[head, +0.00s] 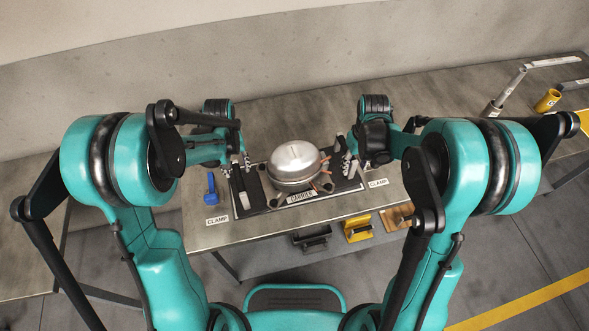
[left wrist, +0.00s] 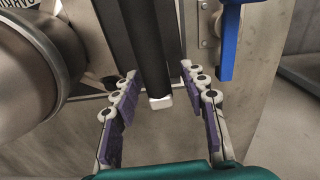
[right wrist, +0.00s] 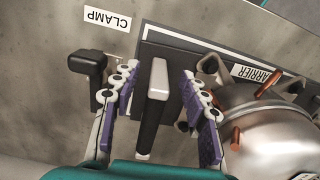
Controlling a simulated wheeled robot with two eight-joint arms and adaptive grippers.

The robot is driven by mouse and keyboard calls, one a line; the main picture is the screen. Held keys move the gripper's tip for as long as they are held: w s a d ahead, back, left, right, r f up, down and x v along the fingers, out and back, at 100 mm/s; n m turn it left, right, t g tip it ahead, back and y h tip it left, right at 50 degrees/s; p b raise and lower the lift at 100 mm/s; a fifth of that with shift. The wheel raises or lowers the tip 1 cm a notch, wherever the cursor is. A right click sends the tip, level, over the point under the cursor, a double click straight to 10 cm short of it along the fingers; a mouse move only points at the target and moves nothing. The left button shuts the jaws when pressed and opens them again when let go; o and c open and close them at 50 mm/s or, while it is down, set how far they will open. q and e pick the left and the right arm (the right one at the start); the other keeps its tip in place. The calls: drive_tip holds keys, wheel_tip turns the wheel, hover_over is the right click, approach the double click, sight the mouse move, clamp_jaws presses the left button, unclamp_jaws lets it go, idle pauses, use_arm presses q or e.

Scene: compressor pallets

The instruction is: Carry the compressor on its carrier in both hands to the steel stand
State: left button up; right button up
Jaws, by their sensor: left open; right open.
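The silver domed compressor (head: 295,160) with copper stubs sits on a dark carrier plate (head: 262,206) on a grey bench. My left gripper (head: 238,172) is at the carrier's left side. In the left wrist view its open fingers (left wrist: 155,80) stand on either side of a dark bar handle (left wrist: 150,50) with a pale end. My right gripper (head: 349,163) is at the carrier's right side. In the right wrist view its open fingers (right wrist: 156,85) straddle a dark handle with a pale top (right wrist: 157,80). I cannot tell which surface is the steel stand.
A blue clamp (head: 211,187) stands left of the carrier. A black clamp (right wrist: 88,68) is beside my right fingers. Yellow (head: 358,228) and black blocks sit on a lower shelf. A wall rises behind the bench.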

sight(351, 179)
use_arm(q)
drive_tip(key=shift+f, duration=1.65)
use_arm(e)
drive_tip(key=shift+f, duration=1.7)
use_arm(q)
clamp_jaws()
use_arm(e)
clamp_jaws()
drive_tip(key=shift+r, duration=0.1)
